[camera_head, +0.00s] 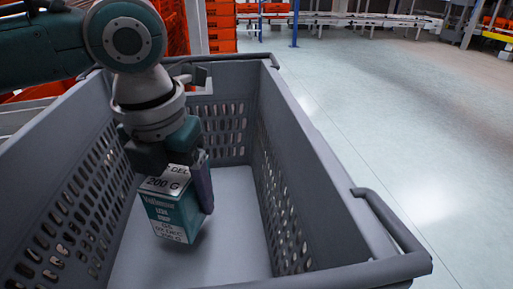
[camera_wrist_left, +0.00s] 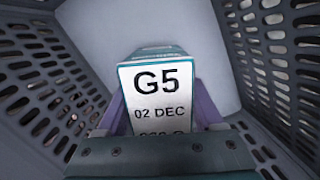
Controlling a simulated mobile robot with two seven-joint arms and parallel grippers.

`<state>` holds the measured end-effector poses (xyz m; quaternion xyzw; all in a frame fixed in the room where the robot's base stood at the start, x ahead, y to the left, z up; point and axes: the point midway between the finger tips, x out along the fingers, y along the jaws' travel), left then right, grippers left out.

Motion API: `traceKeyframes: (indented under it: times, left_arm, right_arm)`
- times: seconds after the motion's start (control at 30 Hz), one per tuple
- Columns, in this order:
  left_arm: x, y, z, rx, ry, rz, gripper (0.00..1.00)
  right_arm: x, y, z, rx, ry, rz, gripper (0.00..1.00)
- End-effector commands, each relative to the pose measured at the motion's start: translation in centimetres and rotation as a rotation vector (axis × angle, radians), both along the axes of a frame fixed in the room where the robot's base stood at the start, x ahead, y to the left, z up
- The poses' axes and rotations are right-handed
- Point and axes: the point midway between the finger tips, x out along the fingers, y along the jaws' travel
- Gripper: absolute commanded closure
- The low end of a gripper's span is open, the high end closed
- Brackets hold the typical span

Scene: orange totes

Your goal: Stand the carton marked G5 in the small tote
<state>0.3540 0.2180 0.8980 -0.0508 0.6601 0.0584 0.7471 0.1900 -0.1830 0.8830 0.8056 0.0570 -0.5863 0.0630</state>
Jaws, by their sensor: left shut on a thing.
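The carton marked G5 (camera_head: 174,213) is teal with white label faces. Its G5 label faces up in the left wrist view (camera_wrist_left: 160,92). My left gripper (camera_head: 185,185) is shut on the carton, its purple fingers (camera_wrist_left: 205,108) on either side of it. The carton hangs nearly upright, slightly tilted, inside the grey tote (camera_head: 330,215) with slotted walls. Whether its bottom touches the tote floor I cannot tell. My right gripper is not in view.
The tote's floor (camera_head: 235,235) is bare around the carton. The tote has high walls and a raised handle (camera_head: 390,220) on the right. Orange totes (camera_head: 222,25) are stacked behind it. Open floor (camera_head: 420,130) lies to the right.

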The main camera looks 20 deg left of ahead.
Motion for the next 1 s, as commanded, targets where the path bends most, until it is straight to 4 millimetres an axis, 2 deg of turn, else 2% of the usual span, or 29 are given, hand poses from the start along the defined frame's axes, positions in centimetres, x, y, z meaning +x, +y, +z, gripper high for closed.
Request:
traceKeyframes:
  times: [0.23,0.73,0.77,1.0]
  left_arm:
    - [-0.1,0.0,-3.8,-0.001,0.003,0.001,1.00]
    - [0.0,0.0,-4.6,0.001,0.000,0.000,1.00]
    - [0.0,0.0,-4.7,0.001,0.001,0.000,0.30]
    - [0.0,0.0,-4.6,0.000,0.001,0.000,0.03]
  right_arm:
    - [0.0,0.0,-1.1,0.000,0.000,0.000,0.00]
    - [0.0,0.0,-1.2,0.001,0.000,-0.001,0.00]
    - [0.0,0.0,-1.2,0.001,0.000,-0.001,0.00]
    - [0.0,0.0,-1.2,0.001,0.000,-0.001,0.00]
